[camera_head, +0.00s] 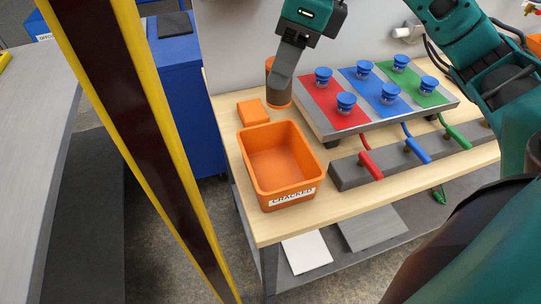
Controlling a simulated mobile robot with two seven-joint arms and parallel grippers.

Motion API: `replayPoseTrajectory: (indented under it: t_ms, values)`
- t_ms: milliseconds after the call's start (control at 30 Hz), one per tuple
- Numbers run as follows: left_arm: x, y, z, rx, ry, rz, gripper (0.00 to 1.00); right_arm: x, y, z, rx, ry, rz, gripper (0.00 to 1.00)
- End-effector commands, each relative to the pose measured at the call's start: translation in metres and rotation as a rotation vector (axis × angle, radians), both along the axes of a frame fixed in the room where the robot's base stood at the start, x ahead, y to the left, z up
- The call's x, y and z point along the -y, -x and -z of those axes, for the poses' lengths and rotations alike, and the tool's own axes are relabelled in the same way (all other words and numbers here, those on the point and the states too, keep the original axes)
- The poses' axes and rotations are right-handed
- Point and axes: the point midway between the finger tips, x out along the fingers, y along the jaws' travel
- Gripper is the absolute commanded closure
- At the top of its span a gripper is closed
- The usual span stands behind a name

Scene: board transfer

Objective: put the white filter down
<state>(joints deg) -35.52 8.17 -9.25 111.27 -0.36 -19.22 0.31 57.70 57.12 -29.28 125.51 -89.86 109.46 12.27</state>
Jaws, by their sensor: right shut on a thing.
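My right gripper (281,92) reaches down from the top middle, with its grey finger in front of an orange cylinder (271,69). It is shut on this cylinder, near the back left of the wooden table (262,228). The far finger is hidden. I see no white filter on the table. A flat white piece (306,252) lies low beneath the table; I cannot tell what it is. My left gripper is not in view.
An orange bin (254,184) marked "CRACKED" stands in front of the gripper, beside an orange block (252,112). Right is a raised red, blue and green board (333,114) with blue knobs, behind a grey bar (347,176) with coloured handles. A yellow-black post (130,140) crosses the left.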

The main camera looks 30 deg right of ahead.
Motion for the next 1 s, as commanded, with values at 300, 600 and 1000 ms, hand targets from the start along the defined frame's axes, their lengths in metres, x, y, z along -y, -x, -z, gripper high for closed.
replayPoseTrajectory:
  t_ms: [300,600,1000]
  values:
    - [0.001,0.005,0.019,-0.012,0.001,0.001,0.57,0.0,0.002,0.086,-0.009,0.002,-0.001,0.89]
    - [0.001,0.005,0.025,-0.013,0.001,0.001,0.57,0.0,0.001,0.142,-0.004,0.001,0.0,0.89]
    - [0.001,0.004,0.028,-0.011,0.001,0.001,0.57,0.0,0.002,0.185,-0.006,0.0,0.001,0.89]
